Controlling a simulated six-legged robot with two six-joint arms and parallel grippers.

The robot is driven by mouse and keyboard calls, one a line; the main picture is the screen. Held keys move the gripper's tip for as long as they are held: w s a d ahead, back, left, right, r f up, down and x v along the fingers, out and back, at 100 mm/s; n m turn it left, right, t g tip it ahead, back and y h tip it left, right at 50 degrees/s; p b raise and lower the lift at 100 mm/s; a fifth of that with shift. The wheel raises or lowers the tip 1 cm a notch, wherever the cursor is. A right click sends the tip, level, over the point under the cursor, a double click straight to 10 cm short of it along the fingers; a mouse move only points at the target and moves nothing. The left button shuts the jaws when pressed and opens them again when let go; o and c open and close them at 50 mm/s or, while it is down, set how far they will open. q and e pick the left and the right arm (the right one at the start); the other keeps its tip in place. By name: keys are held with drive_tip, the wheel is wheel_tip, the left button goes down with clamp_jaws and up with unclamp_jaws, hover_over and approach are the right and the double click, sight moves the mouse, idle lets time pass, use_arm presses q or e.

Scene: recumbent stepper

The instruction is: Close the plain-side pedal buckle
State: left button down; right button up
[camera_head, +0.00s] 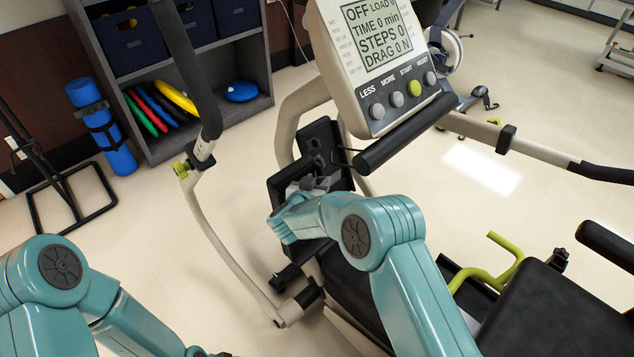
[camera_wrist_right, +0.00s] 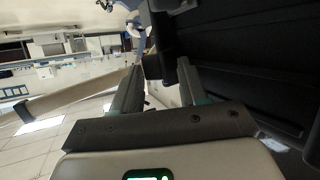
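The black pedal (camera_head: 322,138) stands below the console in the head view. My right gripper (camera_head: 318,184) is at the lower part of this pedal, and my teal forearm hides some of it. In the right wrist view the two fingers of my right gripper (camera_wrist_right: 158,85) stand apart. A dark block on a strap (camera_wrist_right: 154,64), perhaps the buckle, shows at the fingertips; I cannot tell whether they touch it. Whether the buckle is open or closed cannot be made out. My left arm is at the lower left of the head view, with its fingers out of the picture.
The console (camera_head: 375,60) and its black bar rise just above the right arm. A beige lever with a black grip (camera_head: 188,70) stands to the left. The seat (camera_head: 545,315) is at the lower right. A shelf (camera_head: 262,60) stands behind. Open floor (camera_head: 190,240) lies left of the machine.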

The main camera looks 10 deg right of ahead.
drive_tip(key=shift+a, duration=0.1)
drive_tip(key=p+v, duration=0.2)
drive_tip(key=v, duration=1.4)
drive_tip(key=shift+s, duration=0.15)
